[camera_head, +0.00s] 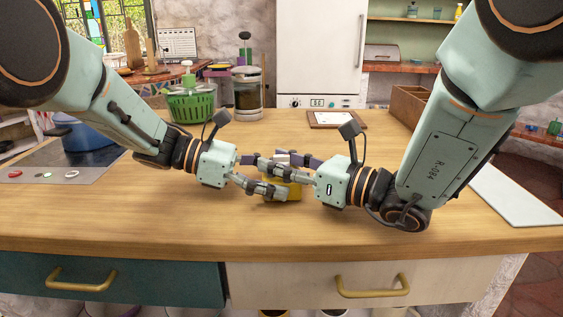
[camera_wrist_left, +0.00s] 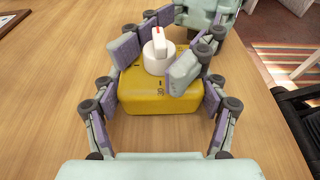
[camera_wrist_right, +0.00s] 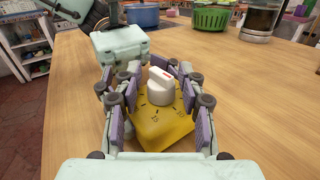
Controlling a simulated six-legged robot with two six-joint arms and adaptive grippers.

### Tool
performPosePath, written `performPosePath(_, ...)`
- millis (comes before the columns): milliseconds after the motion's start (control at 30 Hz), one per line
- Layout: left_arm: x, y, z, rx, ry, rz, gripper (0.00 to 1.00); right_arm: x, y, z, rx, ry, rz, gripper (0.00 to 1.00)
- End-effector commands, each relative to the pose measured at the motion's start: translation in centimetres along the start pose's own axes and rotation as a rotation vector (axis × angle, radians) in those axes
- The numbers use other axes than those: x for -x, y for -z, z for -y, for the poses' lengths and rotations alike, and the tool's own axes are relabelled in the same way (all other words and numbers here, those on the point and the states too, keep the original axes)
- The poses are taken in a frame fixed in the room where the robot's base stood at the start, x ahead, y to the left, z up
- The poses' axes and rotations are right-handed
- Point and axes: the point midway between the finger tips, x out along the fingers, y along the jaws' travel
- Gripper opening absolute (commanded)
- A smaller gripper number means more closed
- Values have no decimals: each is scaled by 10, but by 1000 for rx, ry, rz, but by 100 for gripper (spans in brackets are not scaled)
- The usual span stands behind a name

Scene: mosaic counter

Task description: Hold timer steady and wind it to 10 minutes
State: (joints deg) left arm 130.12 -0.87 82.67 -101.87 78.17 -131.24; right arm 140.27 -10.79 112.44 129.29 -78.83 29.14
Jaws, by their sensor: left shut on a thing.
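The timer (camera_head: 282,187) is a yellow block standing on the wooden counter, mostly hidden by fingers in the head view. Its yellow body (camera_wrist_left: 150,100) shows a 30 mark in the left wrist view and a 15 mark in the right wrist view (camera_wrist_right: 163,135). A white knob (camera_wrist_left: 158,55) with a red pointer line sits on top. My left gripper (camera_head: 280,180) is shut on the timer's body, a finger on each side. My right gripper (camera_head: 272,165) reaches in from the opposite side. Its fingers stand around the white knob (camera_wrist_right: 160,88), seemingly apart from it.
A blue pot (camera_head: 88,133) is on the cooktop at left. A wooden box (camera_head: 408,104) and a white board (camera_head: 515,192) are at right. The front counter is clear.

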Motion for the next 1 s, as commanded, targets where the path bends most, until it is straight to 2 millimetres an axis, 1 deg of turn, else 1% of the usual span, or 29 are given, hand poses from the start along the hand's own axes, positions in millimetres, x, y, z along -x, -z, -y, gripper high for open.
performPosePath(33, 0, 0, 0, 0, 1, 0, 56, 0, 0, 0, 0, 1, 0, 47)
performPosePath(67, 0, 0, 0, 0, 1, 0, 56, 0, 0, 0, 0, 1, 0, 49)
performPosePath(333, 0, 0, 1, 0, 3, 0, 56, 0, 0, 1, 0, 2, -1, 49)
performPosePath(467, 0, 0, 1, 0, 4, 0, 56, 7, 0, 2, -1, 4, 0, 49)
performPosePath(800, 0, 0, 1, 0, 4, 1, 56, 54, -1, 2, -3, 5, 4, 49)
performPosePath(1000, 0, 0, 1, 0, 4, 1, 56, 79, -1, 2, -4, 5, 4, 49)
